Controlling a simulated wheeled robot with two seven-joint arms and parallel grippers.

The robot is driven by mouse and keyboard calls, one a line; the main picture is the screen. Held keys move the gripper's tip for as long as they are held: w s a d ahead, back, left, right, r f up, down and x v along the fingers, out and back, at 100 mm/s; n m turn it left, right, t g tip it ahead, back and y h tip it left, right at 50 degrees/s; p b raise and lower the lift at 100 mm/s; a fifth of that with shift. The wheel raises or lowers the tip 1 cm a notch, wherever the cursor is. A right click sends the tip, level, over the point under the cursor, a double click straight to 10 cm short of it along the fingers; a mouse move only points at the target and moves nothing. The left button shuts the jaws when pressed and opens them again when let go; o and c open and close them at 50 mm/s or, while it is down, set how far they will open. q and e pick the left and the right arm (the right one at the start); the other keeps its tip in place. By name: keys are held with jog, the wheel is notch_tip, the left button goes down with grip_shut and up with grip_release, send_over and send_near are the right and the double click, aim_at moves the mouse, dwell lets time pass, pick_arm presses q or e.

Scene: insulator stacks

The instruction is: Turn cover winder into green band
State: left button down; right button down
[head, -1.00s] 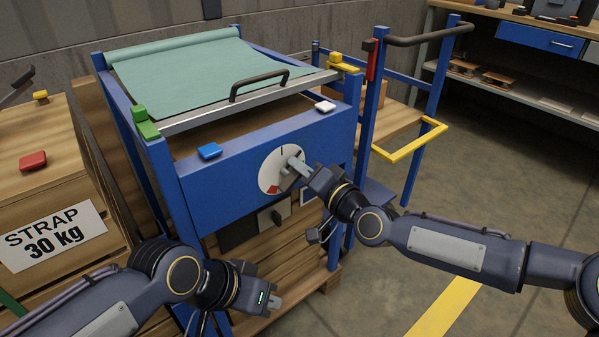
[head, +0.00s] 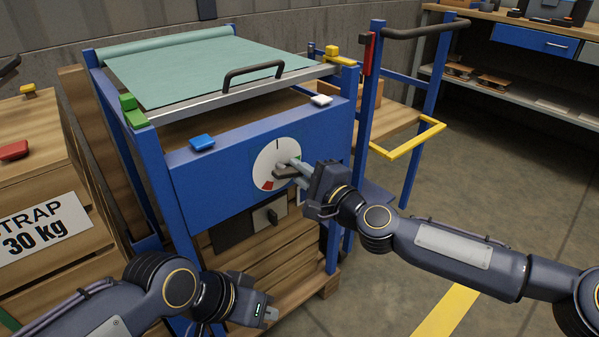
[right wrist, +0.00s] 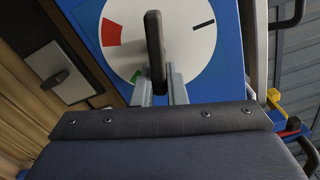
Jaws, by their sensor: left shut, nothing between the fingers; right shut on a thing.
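The cover winder is a dark bar knob (head: 284,173) on a white round dial (head: 268,154) in the blue front panel. In the right wrist view the knob (right wrist: 154,40) stands upright in the picture. The dial there shows a red band (right wrist: 112,32), a black mark (right wrist: 204,24) and a bit of green band (right wrist: 136,76) beside the knob's lower part, partly hidden by a finger. My right gripper (head: 297,169) is shut on the knob, one finger on each side. My left gripper (head: 272,314) is shut and empty, low in front of the frame.
A green cover (head: 185,68) lies on top of the blue frame, with a black-handled bar (head: 254,72) at its front edge. A second dark knob (head: 272,216) sits below the dial. A crate marked "STRAP 30 kg" (head: 40,229) stands left.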

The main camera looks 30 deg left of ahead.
jog(key=shift+f+m+b, duration=0.3)
jog(key=shift+m, duration=0.8)
jog(key=c, duration=1.5)
grip_release()
jog(key=shift+o, duration=0.2)
jog(key=shift+s, duration=0.1)
jog(key=p+v, duration=0.1)
jog(key=v, duration=0.6)
jog(key=shift+s+d, duration=0.15)
jog(key=shift+d, duration=0.2)
